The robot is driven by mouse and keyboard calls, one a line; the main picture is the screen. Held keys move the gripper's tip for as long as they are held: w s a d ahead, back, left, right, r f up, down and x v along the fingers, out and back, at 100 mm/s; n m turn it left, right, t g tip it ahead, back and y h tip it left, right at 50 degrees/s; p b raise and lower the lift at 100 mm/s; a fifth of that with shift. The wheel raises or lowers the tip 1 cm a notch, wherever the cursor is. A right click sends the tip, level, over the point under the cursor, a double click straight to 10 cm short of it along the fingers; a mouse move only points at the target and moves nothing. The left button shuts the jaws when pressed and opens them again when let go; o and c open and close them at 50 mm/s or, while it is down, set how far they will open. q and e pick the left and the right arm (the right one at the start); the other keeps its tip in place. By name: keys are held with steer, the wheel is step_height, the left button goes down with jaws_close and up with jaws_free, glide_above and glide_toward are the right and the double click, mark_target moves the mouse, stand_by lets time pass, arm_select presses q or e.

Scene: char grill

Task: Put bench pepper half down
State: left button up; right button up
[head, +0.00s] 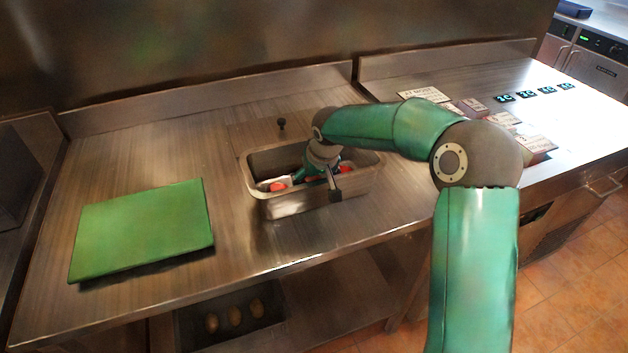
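My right arm comes in from the right, and its gripper (331,180) points down into a steel bin (262,203) on the bench (150,160). The wrist and the bin wall hide the fingertips, so I cannot tell whether they are open or shut on something. Red pieces (277,186) lie in the bin to the left of the gripper, and a bit of red (346,167) shows at its right. They are too small to tell which is a pepper half. My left gripper is not in view.
A green cutting board (142,229) lies flat and empty at the left. A small dark knob (281,124) stands behind the bin. Cards and small dark tags (525,94) lie on the right counter. Several round brownish items (235,316) sit in a dark container below.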

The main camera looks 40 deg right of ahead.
steer(key=v, duration=1.1)
steer(key=shift+b, duration=0.4)
steer(key=shift+s+a+r, duration=0.1)
steer(key=shift+s+r, duration=0.05)
